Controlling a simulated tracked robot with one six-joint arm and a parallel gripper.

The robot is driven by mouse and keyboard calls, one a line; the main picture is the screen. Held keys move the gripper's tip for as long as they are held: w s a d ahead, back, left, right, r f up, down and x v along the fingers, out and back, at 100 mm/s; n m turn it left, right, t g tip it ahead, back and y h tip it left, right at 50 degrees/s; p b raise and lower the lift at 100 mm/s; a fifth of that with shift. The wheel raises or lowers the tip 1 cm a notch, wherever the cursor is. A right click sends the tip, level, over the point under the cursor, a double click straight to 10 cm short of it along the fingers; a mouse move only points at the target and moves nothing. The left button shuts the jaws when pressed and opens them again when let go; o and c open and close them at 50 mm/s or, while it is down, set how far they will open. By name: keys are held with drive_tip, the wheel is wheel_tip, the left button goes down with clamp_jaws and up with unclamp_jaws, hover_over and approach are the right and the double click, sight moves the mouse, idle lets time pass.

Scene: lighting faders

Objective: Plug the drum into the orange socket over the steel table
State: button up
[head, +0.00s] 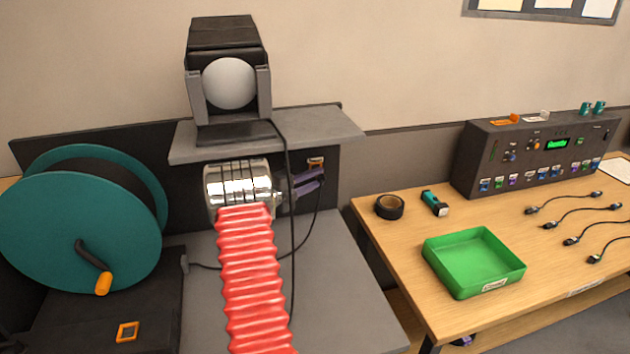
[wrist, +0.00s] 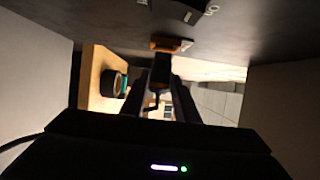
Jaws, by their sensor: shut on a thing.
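The teal drum (head: 75,235) stands at the left, with an orange-tipped crank. A thin dark cable leaves its right side, crosses above the steel table (head: 345,300) and rises to my gripper. The orange socket (head: 316,162) sits on the dark panel under the shelf; it also shows in the wrist view (wrist: 164,43). My gripper (head: 318,180) is shut on a black plug (wrist: 160,72), with its fingers just below the socket in the head view. In the wrist view the plug points at the socket. I cannot tell whether they touch.
A grey shelf (head: 330,122) with a stage lamp (head: 228,80) is above my gripper. The lamp's black cable (head: 290,190) hangs past my wrist. A wooden table (head: 400,235) at the right holds a green tray (head: 473,262), black tape (head: 389,206) and a fader console (head: 540,150).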

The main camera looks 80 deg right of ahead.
drive_tip(key=shift+w+d, duration=0.3)
drive_tip(key=shift+d, duration=0.2)
drive_tip(key=shift+w+d, duration=0.25)
drive_tip(key=shift+d, duration=0.2)
idle(1.6)
drive_tip(key=shift+r, duration=0.1)
drive_tip(key=shift+c, duration=0.4)
drive_tip(key=o, duration=1.2)
drive_tip(key=shift+o, duration=0.2)
drive_tip(key=v, duration=1.4)
drive_tip(key=shift+d, duration=0.1)
